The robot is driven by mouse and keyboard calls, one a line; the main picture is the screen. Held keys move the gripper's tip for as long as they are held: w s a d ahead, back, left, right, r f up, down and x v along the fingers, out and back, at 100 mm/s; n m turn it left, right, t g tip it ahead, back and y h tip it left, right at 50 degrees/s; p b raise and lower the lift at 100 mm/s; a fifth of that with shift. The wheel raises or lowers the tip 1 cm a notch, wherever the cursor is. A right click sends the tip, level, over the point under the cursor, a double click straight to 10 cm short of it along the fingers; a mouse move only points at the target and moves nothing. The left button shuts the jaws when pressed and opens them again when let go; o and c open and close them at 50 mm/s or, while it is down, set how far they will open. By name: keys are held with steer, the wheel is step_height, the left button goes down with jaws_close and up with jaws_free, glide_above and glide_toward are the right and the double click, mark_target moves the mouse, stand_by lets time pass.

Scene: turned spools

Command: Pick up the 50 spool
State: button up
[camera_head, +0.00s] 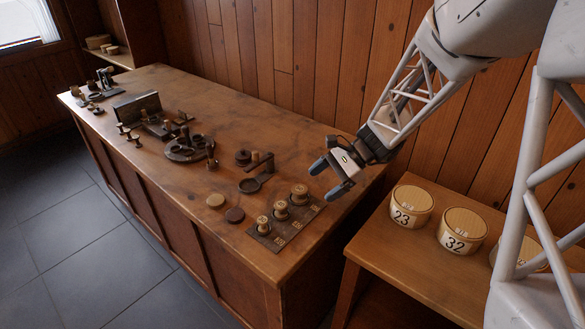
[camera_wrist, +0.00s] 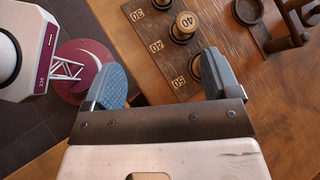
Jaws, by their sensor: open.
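The 50 spool (camera_head: 299,194) is pale wood and stands upright at the right end of a dark board (camera_head: 264,234), by my side of the bench. In the wrist view the spool (camera_wrist: 195,68) sits beside the "50" label, mostly hidden behind my right-hand finger. A smaller spool (camera_head: 263,224) stands at the left end. My gripper (camera_head: 328,178) is open and empty, above and to the right of the 50 spool, apart from it.
Two loose discs (camera_head: 215,200) and a dark ring-shaped holder (camera_head: 249,186) lie left of the board. Turning tools and fixtures (camera_head: 185,148) crowd the bench's far half. Numbered tubs, 23 (camera_head: 411,206) and 32 (camera_head: 462,231), stand on a lower side table at right.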

mark_target(302, 188)
steer(key=w+f+m+y, duration=0.1)
steer(key=w+f, duration=0.1)
steer(key=w, duration=0.1)
steer(key=w+d+f+m+t+y, duration=0.1)
steer(key=w+f+m, duration=0.1)
steer(key=w+f, duration=0.1)
steer(key=w+f+m+y, duration=0.1)
steer(key=w+f+m, duration=0.1)
steer(key=w, duration=0.1)
steer(key=shift+d+f+t+y, duration=0.3)
steer(key=shift+d+f, duration=0.1)
steer(key=shift+x, duration=1.3)
steer(key=shift+a, duration=0.15)
steer(key=shift+x, duration=2.45)
steer(key=shift+f, duration=0.1)
steer(key=c, duration=1)
